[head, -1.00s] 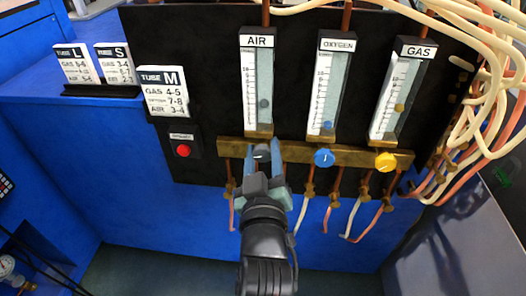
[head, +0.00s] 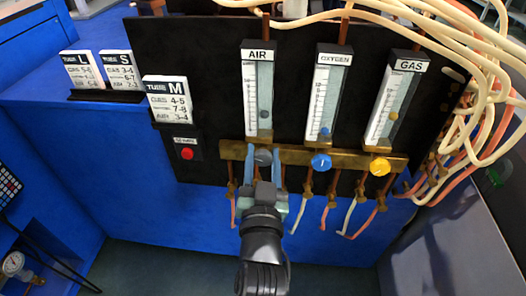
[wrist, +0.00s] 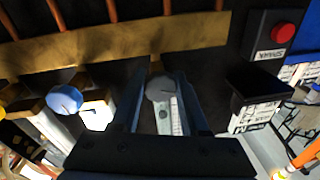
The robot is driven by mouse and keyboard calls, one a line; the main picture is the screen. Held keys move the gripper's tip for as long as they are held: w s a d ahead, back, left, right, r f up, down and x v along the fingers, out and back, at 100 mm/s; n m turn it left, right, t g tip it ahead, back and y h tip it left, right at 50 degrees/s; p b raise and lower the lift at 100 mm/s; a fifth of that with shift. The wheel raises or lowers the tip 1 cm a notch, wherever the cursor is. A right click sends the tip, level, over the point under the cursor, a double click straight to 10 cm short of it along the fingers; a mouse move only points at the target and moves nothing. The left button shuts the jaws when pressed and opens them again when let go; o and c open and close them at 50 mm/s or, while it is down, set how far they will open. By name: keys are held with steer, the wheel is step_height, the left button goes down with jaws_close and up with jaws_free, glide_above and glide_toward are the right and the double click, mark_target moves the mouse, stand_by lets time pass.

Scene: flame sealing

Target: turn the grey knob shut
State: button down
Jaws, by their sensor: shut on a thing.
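The grey knob (head: 263,157) sits on the brass bar (head: 230,151) below the AIR flow tube (head: 264,95). It also shows in the wrist view (wrist: 160,88). My gripper (head: 264,165) reaches up from below with one blue finger on each side of the knob. It is shut on the knob, and the finger pads hide its sides. The grey float (head: 264,114) in the AIR tube sits in the lower half of the scale.
To the right on the bar are the blue OXYGEN knob (head: 321,162) and the yellow GAS knob (head: 380,167). A red button (head: 187,154) is at the left. Hoses hang below the bar. Cards (head: 167,98) stand at upper left.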

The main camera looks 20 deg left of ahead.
steer(key=shift+m, duration=0.5)
steer(key=shift+c, duration=2.1)
jaws_free()
steer(key=r+v, duration=0.1)
steer(key=v, duration=1.2)
steer(key=shift+f, duration=0.5)
